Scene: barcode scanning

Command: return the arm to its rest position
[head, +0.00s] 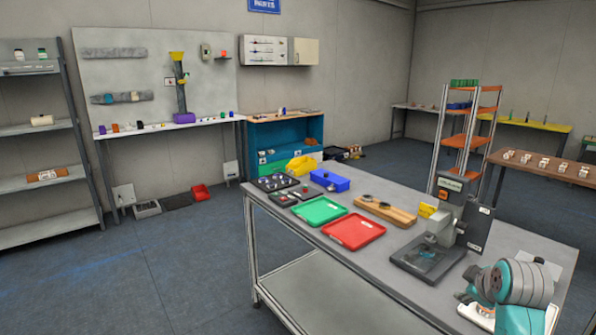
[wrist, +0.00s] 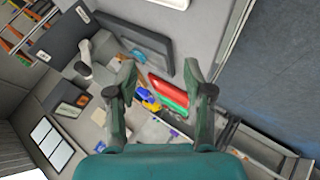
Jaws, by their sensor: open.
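My gripper (wrist: 162,95) shows in the wrist view with its two dark fingers spread apart and nothing between them. Past the fingers, the wrist view shows the workbench, with the red tray (wrist: 160,84) and green tray (wrist: 172,97) beyond the gap. In the head view my arm, with grey and teal joints, shows at the lower right, by the near end of the workbench (head: 400,255). The gripper's fingers cannot be made out in the head view.
On the workbench are a dark scanner stand (head: 430,255), a red tray (head: 354,231), a green tray (head: 319,211), a wooden block (head: 385,210) and a blue bin (head: 329,180). A shelf rack (head: 465,140) stands behind. The floor at left (head: 150,265) is clear.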

